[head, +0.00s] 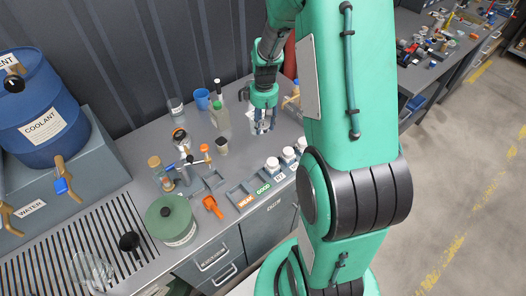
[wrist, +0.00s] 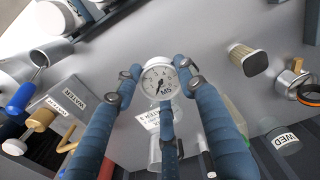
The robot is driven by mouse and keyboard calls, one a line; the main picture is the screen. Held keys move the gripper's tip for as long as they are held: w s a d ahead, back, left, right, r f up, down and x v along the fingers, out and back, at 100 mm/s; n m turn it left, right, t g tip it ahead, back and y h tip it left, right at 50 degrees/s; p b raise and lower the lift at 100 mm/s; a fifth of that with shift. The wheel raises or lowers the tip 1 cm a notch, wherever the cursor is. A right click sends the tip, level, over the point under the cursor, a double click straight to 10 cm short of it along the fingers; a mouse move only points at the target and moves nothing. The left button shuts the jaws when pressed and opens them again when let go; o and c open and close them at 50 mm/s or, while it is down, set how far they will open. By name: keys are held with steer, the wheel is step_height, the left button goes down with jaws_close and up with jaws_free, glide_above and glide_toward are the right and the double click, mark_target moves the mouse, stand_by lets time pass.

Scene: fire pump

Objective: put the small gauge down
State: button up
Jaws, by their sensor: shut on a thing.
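The small gauge (wrist: 160,80) has a round white dial with black numbers and the mark M5. In the wrist view it sits between the blue fingers of my gripper (wrist: 158,88), which is shut on it, with the dial facing the camera. In the head view my gripper (head: 264,127) points down over the back right part of the grey counter (head: 240,150). The gauge is too small to make out there, and I cannot tell its height above the counter.
A green-tinted bottle (head: 221,118), a blue cup (head: 202,99) and a glass (head: 176,107) stand left of my gripper. A labelled tray (head: 236,194) with white-capped jars (head: 272,164) lies along the front edge. A green canister (head: 170,220) and blue coolant drum (head: 42,112) are further left.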

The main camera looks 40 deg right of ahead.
steer(key=shift+s+a+f, duration=0.2)
steer(key=shift+s+a, duration=0.5)
steer(key=shift+s, duration=0.1)
steer(key=b, duration=0.1)
glide_above(263, 150)
steer(key=shift+w+d+f, duration=0.1)
steer(key=shift+d+f, duration=0.05)
steer(key=shift+f, duration=3)
steer(key=shift+f+b, duration=0.55)
steer(key=shift+f, duration=1.3)
steer(key=shift+f, duration=0.1)
steer(key=o, duration=1.2)
steer(key=shift+o, duration=0.2)
